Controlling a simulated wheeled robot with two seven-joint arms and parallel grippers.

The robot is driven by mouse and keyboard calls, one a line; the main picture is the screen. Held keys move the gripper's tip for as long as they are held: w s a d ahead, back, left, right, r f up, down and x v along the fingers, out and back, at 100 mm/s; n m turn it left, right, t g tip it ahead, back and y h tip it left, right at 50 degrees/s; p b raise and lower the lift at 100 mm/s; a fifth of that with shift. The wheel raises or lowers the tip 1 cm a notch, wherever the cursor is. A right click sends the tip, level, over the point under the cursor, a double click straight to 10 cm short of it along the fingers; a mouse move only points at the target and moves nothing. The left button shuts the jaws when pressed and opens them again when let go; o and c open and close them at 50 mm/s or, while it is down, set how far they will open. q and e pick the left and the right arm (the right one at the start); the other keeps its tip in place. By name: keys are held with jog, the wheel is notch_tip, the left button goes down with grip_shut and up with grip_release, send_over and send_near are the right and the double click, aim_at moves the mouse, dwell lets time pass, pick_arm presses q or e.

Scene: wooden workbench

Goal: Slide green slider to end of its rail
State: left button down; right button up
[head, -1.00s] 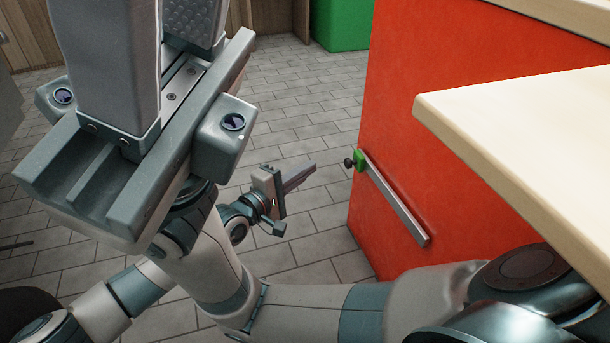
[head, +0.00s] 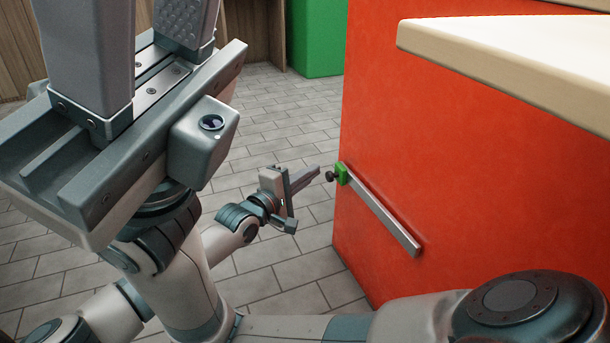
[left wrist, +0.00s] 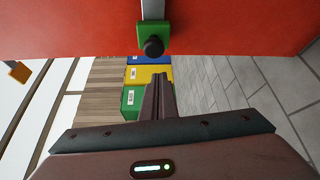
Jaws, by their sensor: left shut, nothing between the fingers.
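The green slider (head: 342,173) with its black knob (head: 330,176) sits at the left, upper-in-picture end of the grey rail (head: 385,222) on the red panel (head: 450,150). My left gripper (head: 317,170) is shut and empty. Its fingertips are just left of the knob in the head view, apparently apart from it. In the left wrist view the slider (left wrist: 140,40), knob (left wrist: 153,46) and rail (left wrist: 153,10) are above the shut fingers (left wrist: 158,82), with a gap in the picture. My right gripper (head: 140,45) is large at upper left, fingers apart, tips cut off.
A pale worktop (head: 510,60) overhangs the red panel at right. Green (left wrist: 133,100), yellow (left wrist: 150,77) and blue (left wrist: 150,58) boxes stand in the background. The tiled floor (head: 290,110) left of the panel is clear.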

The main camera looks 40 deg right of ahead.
pick_arm(q)
jog(key=s, duration=0.2)
jog(key=shift+s+a+r, duration=0.3)
jog(key=shift+a, duration=0.1)
dwell(0.5)
